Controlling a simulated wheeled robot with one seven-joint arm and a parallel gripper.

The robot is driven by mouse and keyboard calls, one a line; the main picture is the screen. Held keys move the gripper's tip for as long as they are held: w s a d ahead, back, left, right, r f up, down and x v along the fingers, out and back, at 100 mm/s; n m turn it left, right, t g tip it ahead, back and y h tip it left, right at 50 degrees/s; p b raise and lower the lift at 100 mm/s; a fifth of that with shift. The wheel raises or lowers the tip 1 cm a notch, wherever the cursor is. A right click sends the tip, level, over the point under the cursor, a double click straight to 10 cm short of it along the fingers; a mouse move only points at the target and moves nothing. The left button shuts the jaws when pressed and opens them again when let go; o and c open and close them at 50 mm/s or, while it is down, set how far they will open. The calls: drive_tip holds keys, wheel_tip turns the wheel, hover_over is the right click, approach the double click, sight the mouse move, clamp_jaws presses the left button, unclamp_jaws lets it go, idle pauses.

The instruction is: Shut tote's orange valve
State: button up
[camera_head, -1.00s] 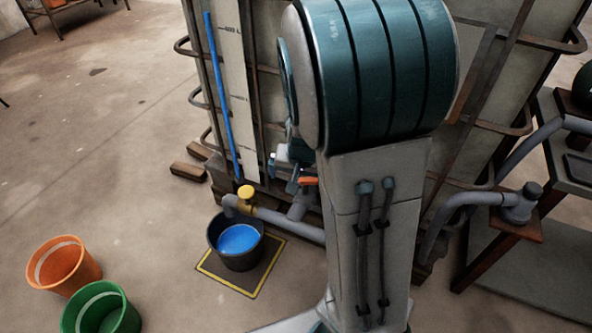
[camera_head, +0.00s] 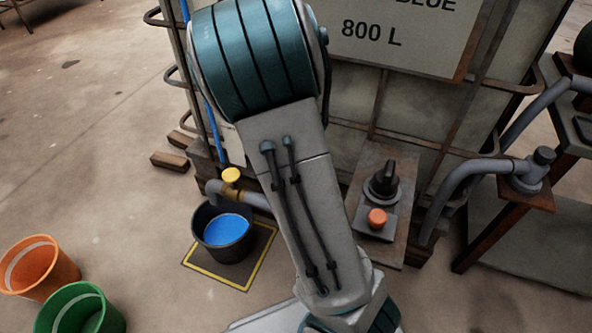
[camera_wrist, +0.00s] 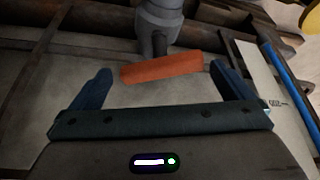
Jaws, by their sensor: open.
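The orange valve handle (camera_wrist: 161,68) shows in the wrist view as a flat bar, lying crosswise just ahead of and between my fingers, with a grey valve body (camera_wrist: 158,20) behind it. My gripper (camera_wrist: 160,82) is open, one finger on each side of the bar's ends, with no contact visible. The tote (camera_head: 400,100), a caged tank marked 800 L, stands behind my arm in the head view. There my arm hides the orange handle and my gripper.
A dark bucket (camera_head: 222,232) of blue liquid stands under the outlet on a yellow-edged mat (camera_head: 243,284). Orange (camera_head: 38,268) and green (camera_head: 80,310) buckets stand at lower left. A control box (camera_head: 376,222) and a pipe (camera_head: 463,178) lie right of my arm.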

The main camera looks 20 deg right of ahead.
drive_tip(key=shift+b+x, duration=1.5)
drive_tip(key=shift+x, duration=1.1)
drive_tip(key=c, duration=0.7)
